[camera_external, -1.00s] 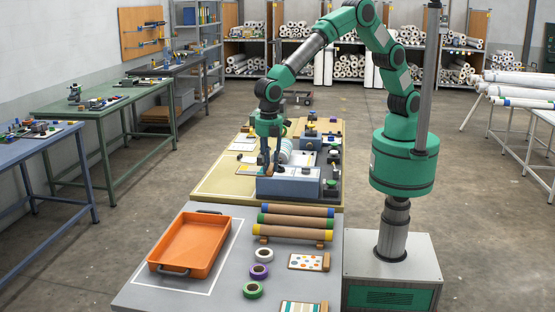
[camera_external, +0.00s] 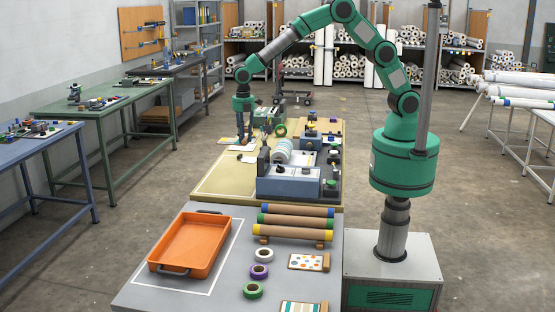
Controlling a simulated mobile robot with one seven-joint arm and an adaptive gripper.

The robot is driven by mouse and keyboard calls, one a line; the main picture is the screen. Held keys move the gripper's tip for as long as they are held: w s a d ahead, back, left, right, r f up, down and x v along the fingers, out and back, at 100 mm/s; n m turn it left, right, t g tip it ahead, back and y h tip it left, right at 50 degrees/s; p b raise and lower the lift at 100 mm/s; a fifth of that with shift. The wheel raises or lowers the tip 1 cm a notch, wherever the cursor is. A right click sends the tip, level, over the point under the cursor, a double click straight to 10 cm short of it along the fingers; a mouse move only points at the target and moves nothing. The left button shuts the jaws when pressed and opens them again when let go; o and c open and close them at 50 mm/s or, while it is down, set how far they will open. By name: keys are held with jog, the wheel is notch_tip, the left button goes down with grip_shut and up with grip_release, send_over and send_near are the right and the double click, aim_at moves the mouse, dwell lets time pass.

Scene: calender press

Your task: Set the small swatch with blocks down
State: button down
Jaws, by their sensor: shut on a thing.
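My gripper (camera_external: 244,139) points down over the far left part of the yellow table, behind the blue press. It is shut on the small swatch (camera_external: 241,148), a pale flat piece at the fingertips. The pattern on it is too small to make out, and I cannot tell whether it touches the table. Other pale flat pieces lie close by, one behind to the left (camera_external: 229,140) and one in front (camera_external: 248,159). The blue-grey press (camera_external: 288,186) stands to the front right of my gripper.
A striped roll (camera_external: 282,151) lies behind the press. A green tape ring (camera_external: 281,130) and a green machine (camera_external: 267,115) are at the back. The yellow table's left front (camera_external: 222,182) is clear. An orange tray (camera_external: 192,246) and brown tubes (camera_external: 292,233) occupy the nearer grey table.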

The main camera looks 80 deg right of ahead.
jog(key=d, duration=0.1)
jog(key=w+d, duration=0.1)
jog(key=d, duration=0.1)
jog(key=shift+d, duration=0.3)
send_over(246, 181)
notch_tip(246, 181, down, 11)
jog(key=shift+f+b, duration=0.3)
jog(key=shift+f, duration=2.8)
jog(key=shift+f, duration=0.1)
jog(key=shift+f, duration=1.75)
jog(key=shift+f, duration=0.15)
